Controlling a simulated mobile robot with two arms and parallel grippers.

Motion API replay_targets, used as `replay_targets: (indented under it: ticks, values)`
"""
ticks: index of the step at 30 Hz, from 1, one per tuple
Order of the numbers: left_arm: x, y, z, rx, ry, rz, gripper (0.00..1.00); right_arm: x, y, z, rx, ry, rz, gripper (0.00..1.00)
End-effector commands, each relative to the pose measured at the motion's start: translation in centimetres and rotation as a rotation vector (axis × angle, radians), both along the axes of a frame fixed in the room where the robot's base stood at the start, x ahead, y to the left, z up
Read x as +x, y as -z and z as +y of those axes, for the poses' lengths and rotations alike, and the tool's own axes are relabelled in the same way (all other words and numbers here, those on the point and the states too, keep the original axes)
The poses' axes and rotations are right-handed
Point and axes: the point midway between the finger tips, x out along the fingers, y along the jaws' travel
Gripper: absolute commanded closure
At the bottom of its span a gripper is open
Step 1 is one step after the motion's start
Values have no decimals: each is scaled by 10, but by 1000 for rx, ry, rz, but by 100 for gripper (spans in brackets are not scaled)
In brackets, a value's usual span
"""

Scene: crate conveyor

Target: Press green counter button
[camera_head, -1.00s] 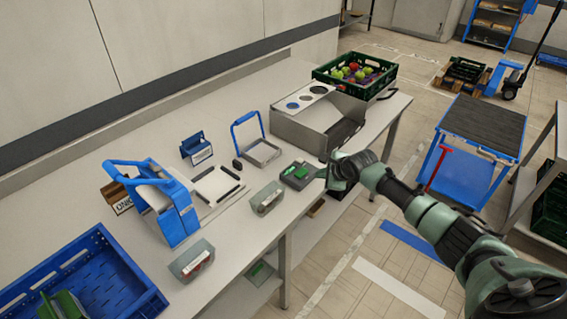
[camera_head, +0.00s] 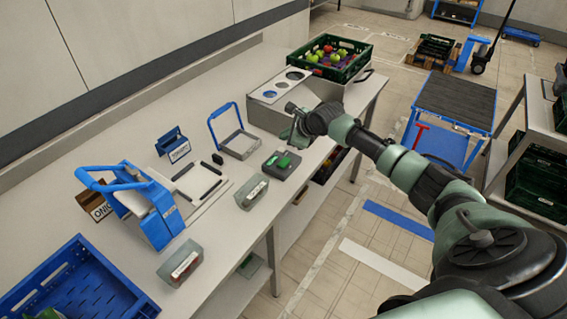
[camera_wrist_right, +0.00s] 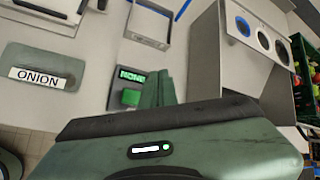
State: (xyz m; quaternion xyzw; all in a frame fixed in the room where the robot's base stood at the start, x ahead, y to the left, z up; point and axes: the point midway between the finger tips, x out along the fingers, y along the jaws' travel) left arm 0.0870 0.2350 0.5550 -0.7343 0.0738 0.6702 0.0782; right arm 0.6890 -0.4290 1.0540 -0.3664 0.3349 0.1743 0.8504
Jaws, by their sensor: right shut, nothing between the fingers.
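The counter (camera_head: 270,170) is a dark grey box on the front part of the table, with a green button (camera_head: 284,162) on top. In the right wrist view the green button (camera_wrist_right: 131,97) is a raised square below a small display (camera_wrist_right: 131,74) with green letters that seem to read "NONE". My right gripper (camera_head: 291,135) is shut and empty. It is above and just behind the counter in the head view, apart from the button. In the wrist view its green fingers (camera_wrist_right: 165,90) show just right of the button. My left gripper is not in view.
A clear bin (camera_head: 252,192) stands left of the counter, and a blue-handled frame (camera_head: 240,145) behind it. A metal housing (camera_head: 265,117) with round openings and a green crate of fruit (camera_head: 355,63) stand farther back. A blue crate (camera_head: 110,265) is at the lower left.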

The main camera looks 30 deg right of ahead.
Motion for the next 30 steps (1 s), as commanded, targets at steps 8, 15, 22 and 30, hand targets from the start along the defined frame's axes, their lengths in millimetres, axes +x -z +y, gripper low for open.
replay_targets:
  ticks: [8, 15, 22, 30]
  values:
    - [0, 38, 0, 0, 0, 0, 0, 0, 31, -1, -2, 0, 0, 100]
    - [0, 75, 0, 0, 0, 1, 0, 0, 60, -1, -3, 0, -1, 100]
    - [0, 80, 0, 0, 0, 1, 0, 0, 79, 1, 2, 0, 0, 100]
    - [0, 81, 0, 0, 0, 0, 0, 0, 84, 0, 0, 1, -1, 100]
